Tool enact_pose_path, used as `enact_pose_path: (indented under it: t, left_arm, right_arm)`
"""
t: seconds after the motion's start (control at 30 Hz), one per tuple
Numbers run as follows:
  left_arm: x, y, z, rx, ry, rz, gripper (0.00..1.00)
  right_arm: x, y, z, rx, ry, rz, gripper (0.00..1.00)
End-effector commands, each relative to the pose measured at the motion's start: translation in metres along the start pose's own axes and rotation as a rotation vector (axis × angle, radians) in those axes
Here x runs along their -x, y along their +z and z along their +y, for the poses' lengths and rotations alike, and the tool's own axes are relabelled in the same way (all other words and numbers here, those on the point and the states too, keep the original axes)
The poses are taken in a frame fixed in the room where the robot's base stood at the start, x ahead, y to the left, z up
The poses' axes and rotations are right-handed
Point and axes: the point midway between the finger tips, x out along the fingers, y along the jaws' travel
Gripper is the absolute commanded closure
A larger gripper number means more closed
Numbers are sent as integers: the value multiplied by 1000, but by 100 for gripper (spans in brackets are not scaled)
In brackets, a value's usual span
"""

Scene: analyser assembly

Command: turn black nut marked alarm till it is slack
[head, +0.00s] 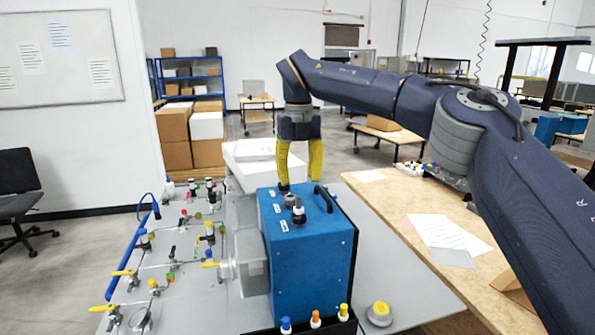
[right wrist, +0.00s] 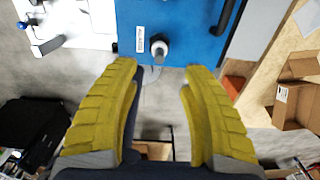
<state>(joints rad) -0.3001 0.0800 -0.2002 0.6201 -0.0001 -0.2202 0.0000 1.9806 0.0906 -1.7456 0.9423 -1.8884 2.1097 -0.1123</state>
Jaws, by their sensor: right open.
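The blue analyser box (head: 305,250) stands on the grey panel. Two dark cable-gland nuts sit on its top: a nearer one (head: 298,212) and a farther one (head: 284,189), close to a yellow finger. Small white labels lie beside them, too small to read, so I cannot tell which is marked alarm. My right gripper (head: 299,182) points down over the far part of the box, open and empty. In the right wrist view, one nut with a pale top (right wrist: 160,48) and its label (right wrist: 140,40) lie just beyond the gap between the open fingertips (right wrist: 162,69).
A black handle (head: 325,197) rises from the box top at its right. Valves and tubing (head: 170,250) cover the panel at left. Blue, orange and yellow capped parts (head: 315,318) stand in front of the box. A wooden table (head: 400,215) with papers is at right.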

Motion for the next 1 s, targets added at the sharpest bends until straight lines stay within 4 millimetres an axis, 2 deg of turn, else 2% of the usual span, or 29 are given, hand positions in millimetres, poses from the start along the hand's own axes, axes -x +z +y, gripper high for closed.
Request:
enact_pose_path:
  t: [1.0]
  left_arm:
    - [0, 0, 0, 0, 0, 0, 56]
  right_arm:
    - [-100, 0, 1, 2, 4, 2, 55]
